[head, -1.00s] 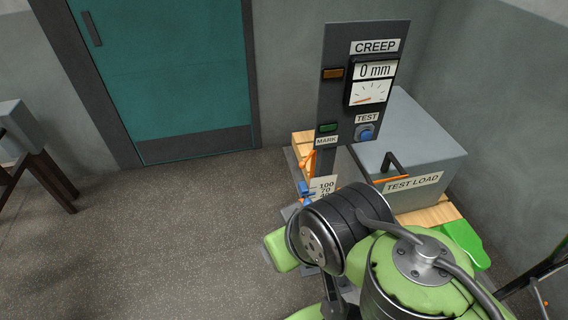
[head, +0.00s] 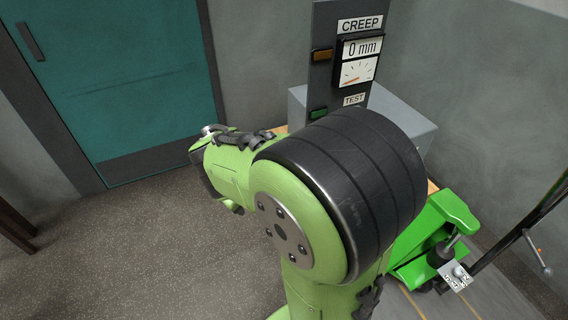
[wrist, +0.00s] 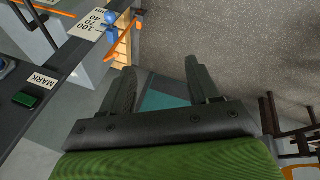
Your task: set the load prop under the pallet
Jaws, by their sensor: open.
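I cannot make out a load prop in either current view. The wooden pallet (head: 432,187) shows only as slivers in the head view, under the grey test load box (head: 412,128). In the wrist view the pallet's pale boards (wrist: 122,50) show at upper left, beyond the left finger. Beside them are an orange bar (wrist: 125,40), a blue knob (wrist: 110,18) and a white scale card (wrist: 88,25). My gripper (wrist: 160,68) is open and empty, with its fingers apart from everything. In the head view my arm hides much of the pallet and its near side.
A green pallet truck (head: 440,215) stands at right. The speckled floor (head: 130,250) at left is clear before the teal door (head: 120,80).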

